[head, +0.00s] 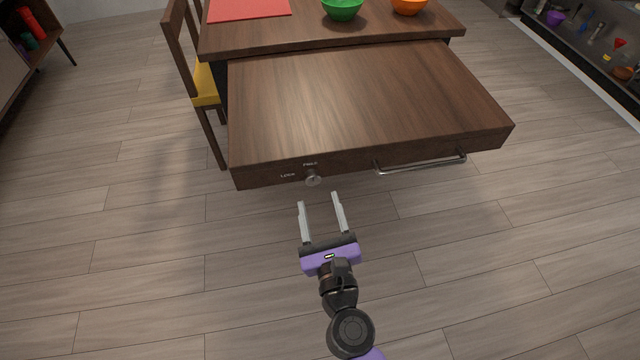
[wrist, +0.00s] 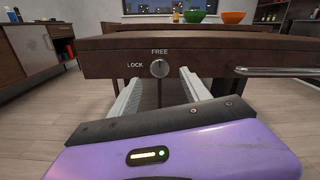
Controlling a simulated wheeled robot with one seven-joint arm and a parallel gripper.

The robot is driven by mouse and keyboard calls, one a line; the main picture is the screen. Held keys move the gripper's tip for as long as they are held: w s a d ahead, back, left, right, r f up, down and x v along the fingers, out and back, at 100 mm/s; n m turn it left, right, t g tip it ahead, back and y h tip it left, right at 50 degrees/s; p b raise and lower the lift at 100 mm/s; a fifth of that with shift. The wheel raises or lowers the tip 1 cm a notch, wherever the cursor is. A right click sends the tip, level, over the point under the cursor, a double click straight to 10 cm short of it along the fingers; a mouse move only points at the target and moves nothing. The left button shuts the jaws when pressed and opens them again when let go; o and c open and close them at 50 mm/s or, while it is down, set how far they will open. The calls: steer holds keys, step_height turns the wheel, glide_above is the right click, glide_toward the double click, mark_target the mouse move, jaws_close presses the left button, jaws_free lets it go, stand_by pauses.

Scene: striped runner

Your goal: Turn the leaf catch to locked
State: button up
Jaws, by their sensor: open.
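The leaf catch (head: 313,179) is a small round metal knob on the front edge of the wooden table leaf (head: 350,95). In the wrist view the catch (wrist: 159,68) sits below the word FREE, with LOCK to its left. A mark on the knob seems to point up towards FREE, but it is small. My gripper (head: 320,200) is open and empty, just in front of the leaf's edge. In the wrist view its two fingers (wrist: 158,84) reach forward on either side of the catch, apart from it.
A metal bar handle (head: 420,164) is on the leaf's front edge, right of the catch. A chair with a yellow seat (head: 205,86) stands left of the table. Green (head: 342,9) and orange (head: 409,6) bowls and a red mat (head: 248,9) are on the tabletop behind. The floor in front is clear.

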mark_target(313, 182)
steer(key=x, duration=0.6)
steer(key=shift+w+a, duration=0.1)
steer(key=shift+w, duration=0.2)
steer(key=shift+c, duration=0.3)
jaws_close()
